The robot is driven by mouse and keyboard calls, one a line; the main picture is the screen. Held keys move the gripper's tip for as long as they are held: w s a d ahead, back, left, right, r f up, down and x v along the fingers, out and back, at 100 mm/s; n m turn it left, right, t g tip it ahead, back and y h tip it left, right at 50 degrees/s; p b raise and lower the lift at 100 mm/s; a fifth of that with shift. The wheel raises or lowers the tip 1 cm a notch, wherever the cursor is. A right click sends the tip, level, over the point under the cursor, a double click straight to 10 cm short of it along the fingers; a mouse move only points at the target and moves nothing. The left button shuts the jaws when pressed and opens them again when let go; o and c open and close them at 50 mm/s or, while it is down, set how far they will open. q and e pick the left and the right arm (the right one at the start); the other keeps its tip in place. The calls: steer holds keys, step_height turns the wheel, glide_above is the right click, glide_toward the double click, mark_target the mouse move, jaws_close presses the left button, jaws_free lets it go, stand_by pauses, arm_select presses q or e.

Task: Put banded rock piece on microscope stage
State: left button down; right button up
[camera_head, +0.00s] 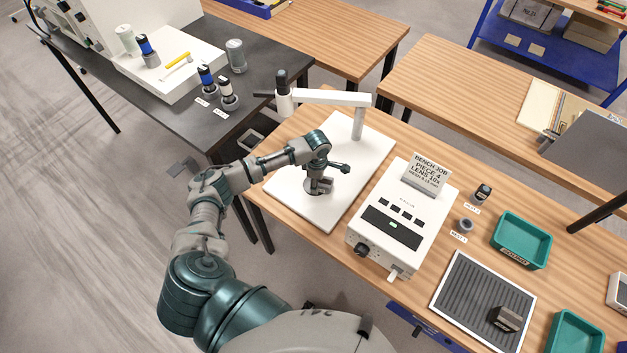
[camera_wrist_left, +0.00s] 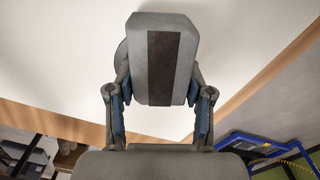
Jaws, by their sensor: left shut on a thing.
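The banded rock piece (camera_wrist_left: 160,60) is a grey block with a dark stripe down its middle in the left wrist view. My left gripper (camera_wrist_left: 160,103) is shut on it, with one finger on each side. In the head view my left gripper (camera_head: 320,184) points down over the round dark stage (camera_head: 308,187) on the white microscope base (camera_head: 345,150). The gripper hides much of the stage, and I cannot tell whether the piece touches it. The microscope's boom and dark-topped head (camera_head: 283,95) stand behind my arm. My right gripper is not in view.
Farther right are small weights, green trays (camera_head: 522,241) and a ribbed mat (camera_head: 470,290) bearing a dark block (camera_head: 506,318).

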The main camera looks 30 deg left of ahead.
mark_target(307, 182)
arm_select(q)
steer(key=shift+d+f, duration=0.1)
steer(key=a, duration=0.2)
steer(key=a+f, duration=0.1)
steer(key=shift+s+a, duration=0.25)
steer(key=shift+s, duration=0.15)
steer(key=c, duration=0.6)
jaws_free()
steer(key=shift+s+a+f, duration=0.15)
steer(key=shift+a+f, duration=0.1)
steer(key=shift+a, duration=0.05)
steer(key=shift+o, duration=0.8)
steer(key=shift+a+f, duration=0.1)
steer(key=shift+f, duration=0.1)
steer(key=shift+w+d, duration=0.2)
steer(key=shift+w, duration=0.1)
steer(key=shift+w+d+r, duration=0.1)
steer(key=shift+d+r, duration=0.1)
steer(key=shift+d, duration=0.3)
steer(key=shift+d+r, duration=0.2)
steer(key=shift+d, duration=0.25)
steer(key=shift+a, duration=0.4)
steer(key=shift+a+f, duration=0.1)
steer(key=shift+a, duration=0.05)
step_height(307, 182, up, 13)
steer(key=shift+r+b, duration=0.2)
steer(key=shift+b, duration=0.15)
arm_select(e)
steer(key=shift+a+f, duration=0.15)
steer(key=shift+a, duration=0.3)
